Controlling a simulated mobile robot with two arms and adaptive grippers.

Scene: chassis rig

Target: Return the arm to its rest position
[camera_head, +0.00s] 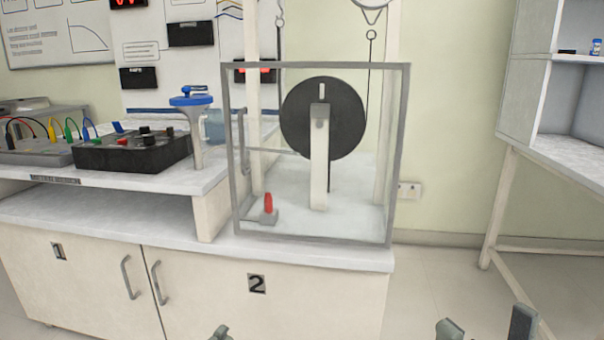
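My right gripper (487,326) shows at the bottom edge, right of the cabinet. Its two dark grey fingertips stand well apart with floor visible between them, and nothing is held. Only a small tip of my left gripper (220,333) shows at the bottom edge, in front of the cabinet door marked 2. The rest of it is cut off, so I cannot tell whether it is open or shut. Both arms are out of view below the picture.
A clear case with a grey frame (316,241) encloses a black wheel (322,110) and red switch (268,203) on the white bench (320,256). A black control box (135,153) stands left. A white shelf (526,90) stands right. Floor between is clear.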

